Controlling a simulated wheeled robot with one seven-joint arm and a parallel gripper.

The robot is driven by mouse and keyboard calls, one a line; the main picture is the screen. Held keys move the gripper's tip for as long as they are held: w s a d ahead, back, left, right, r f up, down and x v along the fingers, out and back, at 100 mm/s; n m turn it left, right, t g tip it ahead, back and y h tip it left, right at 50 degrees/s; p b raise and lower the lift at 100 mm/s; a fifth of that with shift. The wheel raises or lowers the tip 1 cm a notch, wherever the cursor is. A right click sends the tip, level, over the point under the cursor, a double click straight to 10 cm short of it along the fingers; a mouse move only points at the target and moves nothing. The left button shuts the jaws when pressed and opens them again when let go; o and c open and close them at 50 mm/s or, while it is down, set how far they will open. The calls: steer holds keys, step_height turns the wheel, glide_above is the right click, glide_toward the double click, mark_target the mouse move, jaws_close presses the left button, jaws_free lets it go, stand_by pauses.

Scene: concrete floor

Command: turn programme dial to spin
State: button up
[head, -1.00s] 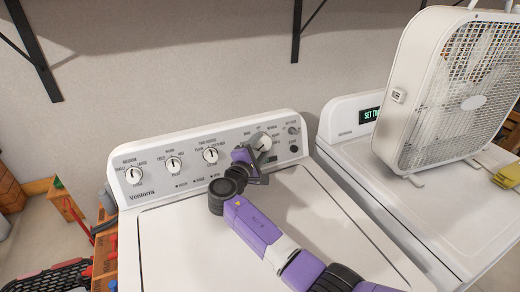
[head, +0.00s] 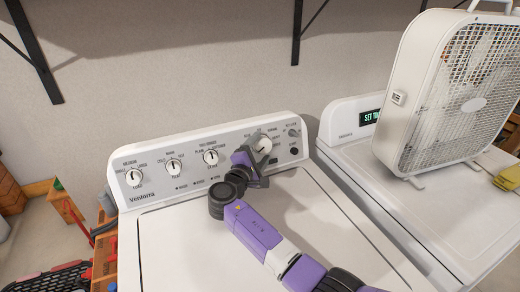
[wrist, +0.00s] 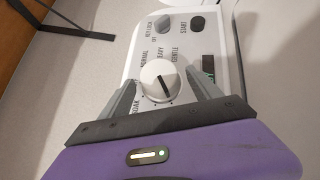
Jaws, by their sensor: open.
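The programme dial (wrist: 160,82) is a round white knob with a dark pointer line, at the right part of the washer's control panel. In the head view the dial (head: 262,144) is partly covered by my gripper (head: 254,158). In the wrist view my gripper (wrist: 162,86) is open, with one grey finger on each side of the dial. Whether the fingers touch it, I cannot tell. Labels reading SOAK, NORMAL, HEAVY and GENTLE show around the dial. I cannot make out a SPIN label, and part of the ring is hidden by the gripper.
Three smaller knobs (head: 173,166) sit left on the panel. The START button (wrist: 198,24) and the key lock knob (wrist: 163,23) are near the dial. The washer lid (head: 175,235) lies below, clear except for my arm. A box fan (head: 400,120) stands on the neighbouring machine.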

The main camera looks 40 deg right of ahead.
steer(key=p+v, duration=0.2)
steer(key=v, duration=0.5)
steer(key=shift+a, duration=0.3)
steer(key=shift+s+a, duration=0.1)
steer(key=shift+s, duration=0.05)
